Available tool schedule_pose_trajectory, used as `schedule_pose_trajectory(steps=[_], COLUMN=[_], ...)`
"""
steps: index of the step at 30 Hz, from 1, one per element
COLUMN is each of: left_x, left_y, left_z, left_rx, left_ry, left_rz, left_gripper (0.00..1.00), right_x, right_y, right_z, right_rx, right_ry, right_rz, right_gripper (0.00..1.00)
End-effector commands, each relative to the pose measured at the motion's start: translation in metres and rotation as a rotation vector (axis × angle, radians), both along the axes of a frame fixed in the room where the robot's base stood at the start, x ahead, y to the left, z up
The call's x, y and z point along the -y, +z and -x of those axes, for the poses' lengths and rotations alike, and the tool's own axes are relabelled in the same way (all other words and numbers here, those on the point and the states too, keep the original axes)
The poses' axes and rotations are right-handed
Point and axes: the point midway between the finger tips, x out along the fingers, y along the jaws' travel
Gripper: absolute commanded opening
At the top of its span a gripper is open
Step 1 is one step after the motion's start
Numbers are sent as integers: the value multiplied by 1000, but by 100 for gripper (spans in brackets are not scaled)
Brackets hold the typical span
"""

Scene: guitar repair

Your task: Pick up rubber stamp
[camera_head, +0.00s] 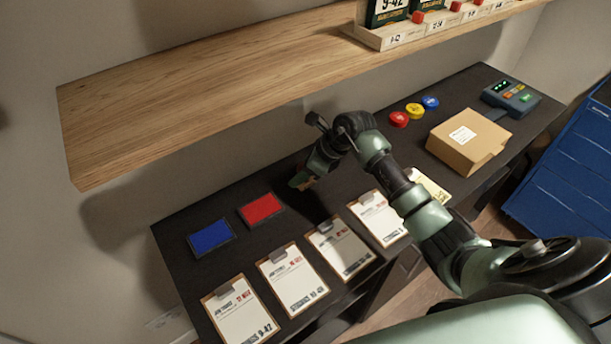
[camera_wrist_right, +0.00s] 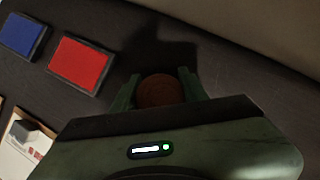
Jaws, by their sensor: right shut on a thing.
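My right gripper (camera_head: 303,181) reaches down over the dark bench (camera_head: 290,240), to the right of the red ink pad. In the right wrist view my right gripper (camera_wrist_right: 160,88) has its two fingers on either side of a round brown wooden top, the rubber stamp (camera_wrist_right: 159,91), and is shut on it. In the head view only a small brown bit of the stamp shows at the fingertips. Whether its base touches the bench is hidden. My left gripper is not in view.
A blue pad (camera_head: 211,237) and a red pad (camera_head: 260,209) lie left of the gripper. Several clipboards line the front edge, including one with a white sheet (camera_head: 291,281). A cardboard box (camera_head: 469,141) and coloured discs (camera_head: 414,111) are at right. A wooden shelf (camera_head: 200,95) hangs above.

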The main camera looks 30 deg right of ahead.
Motion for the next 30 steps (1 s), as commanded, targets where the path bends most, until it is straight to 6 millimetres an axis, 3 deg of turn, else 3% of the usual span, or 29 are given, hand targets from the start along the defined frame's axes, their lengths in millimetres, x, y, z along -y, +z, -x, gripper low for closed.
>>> schedule_pose_trajectory(steps=[11, 21, 30], left_x=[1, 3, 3], left_y=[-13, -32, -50], left_z=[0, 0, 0], left_rx=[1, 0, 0], left_ry=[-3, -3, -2], left_rz=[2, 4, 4], left_gripper=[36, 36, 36], right_x=[2, 2, 10], right_y=[6, 70, 66], right_z=[4, 3, 61], right_rx=[2, 7, -1], right_ry=[2, 1, 2], right_rz=[4, 4, 6], right_gripper=[4, 4, 4])
